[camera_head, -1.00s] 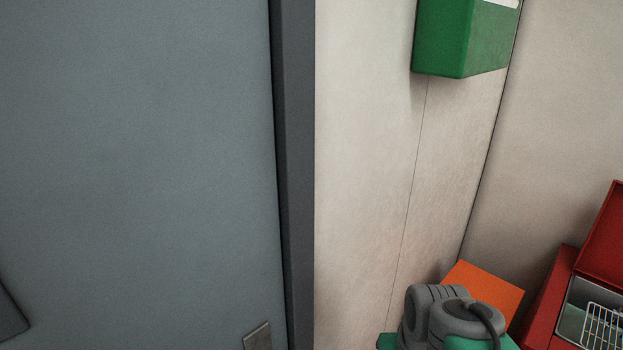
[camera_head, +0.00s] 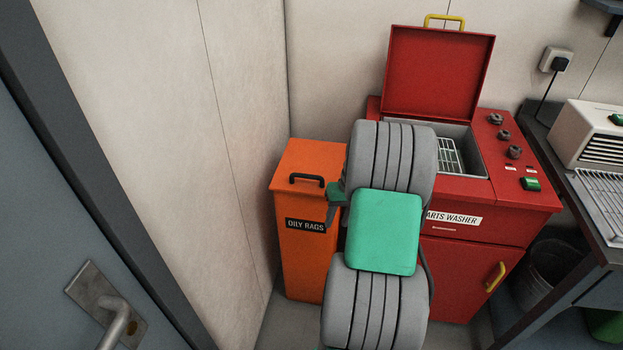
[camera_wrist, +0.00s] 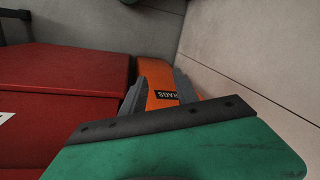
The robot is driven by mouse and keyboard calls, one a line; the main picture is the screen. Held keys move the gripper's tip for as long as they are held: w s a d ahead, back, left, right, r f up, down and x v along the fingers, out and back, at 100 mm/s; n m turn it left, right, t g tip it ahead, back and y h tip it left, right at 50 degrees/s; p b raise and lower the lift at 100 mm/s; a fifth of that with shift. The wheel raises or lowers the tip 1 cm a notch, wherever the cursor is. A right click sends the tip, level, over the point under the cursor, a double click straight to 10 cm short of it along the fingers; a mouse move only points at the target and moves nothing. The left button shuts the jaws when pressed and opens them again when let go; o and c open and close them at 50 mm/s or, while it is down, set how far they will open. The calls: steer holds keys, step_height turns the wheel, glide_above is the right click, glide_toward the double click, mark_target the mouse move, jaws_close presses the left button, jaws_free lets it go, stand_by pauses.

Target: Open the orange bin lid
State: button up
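The orange bin (camera_head: 304,255), labelled OILY RAGS, stands in the corner left of the red parts washer. Its orange lid (camera_head: 310,155) is down, with a black handle (camera_head: 307,180) on top near the front edge. My gripper (camera_wrist: 159,80) is open in the wrist view, its two grey fingers spread apart. The orange bin (camera_wrist: 158,75) and part of its label show between and beyond the fingers, upside down. In the head view, my arm hides most of the gripper and the bin's right side. I see nothing held; contact with the bin cannot be told.
The red parts washer (camera_head: 456,248) stands right of the bin with its lid (camera_head: 437,72) raised. A pale wall (camera_head: 235,120) is close on the bin's left. A grey door (camera_head: 40,220) with a lever handle is at far left. A bench (camera_head: 590,210) stands at right.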

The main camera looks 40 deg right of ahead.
steer(key=w+d+r+n+t, duration=0.2)
steer(key=w+d+r+n, duration=0.25)
steer(key=w, duration=0.45)
steer(key=n+t, duration=0.2)
steer(key=n, duration=0.7)
glide_toward(312, 177)
steer(key=w, duration=0.1)
steer(key=shift+h, duration=0.3)
steer(key=x, duration=0.8)
steer(key=shift+a+r+p, duration=0.1)
steer(key=shift+a+p, duration=0.3)
jaws_close()
